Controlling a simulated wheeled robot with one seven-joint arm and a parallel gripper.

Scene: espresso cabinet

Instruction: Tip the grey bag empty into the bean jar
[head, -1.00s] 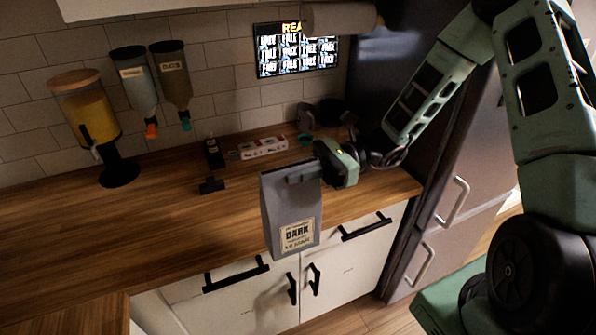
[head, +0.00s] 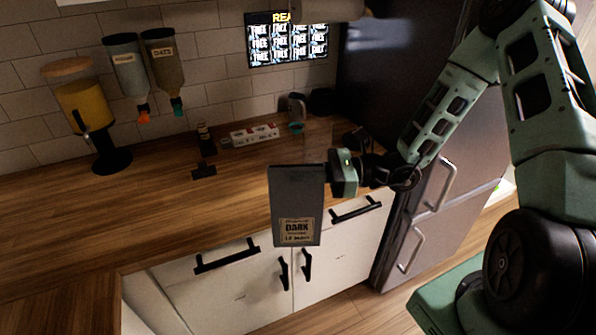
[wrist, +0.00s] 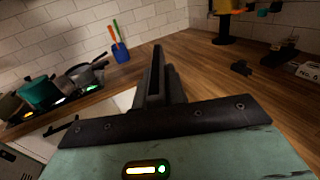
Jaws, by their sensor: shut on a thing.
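The grey bag (head: 296,185) hangs upright in front of the counter's front edge in the head view, with its tan "DARK" label low on the face. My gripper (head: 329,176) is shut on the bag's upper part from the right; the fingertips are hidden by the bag. In the wrist view my dark fingers (wrist: 158,82) point away over the counter, and I cannot clearly tell the bag from them. I cannot make out which vessel is the bean jar; a dispenser with yellow contents (head: 84,108) and a wooden lid stands at the counter's back left.
Two wall dispensers (head: 128,70) (head: 163,68) hang above the wooden counter (head: 110,215). A dark fridge (head: 400,120) is at right. The counter's left half is clear.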

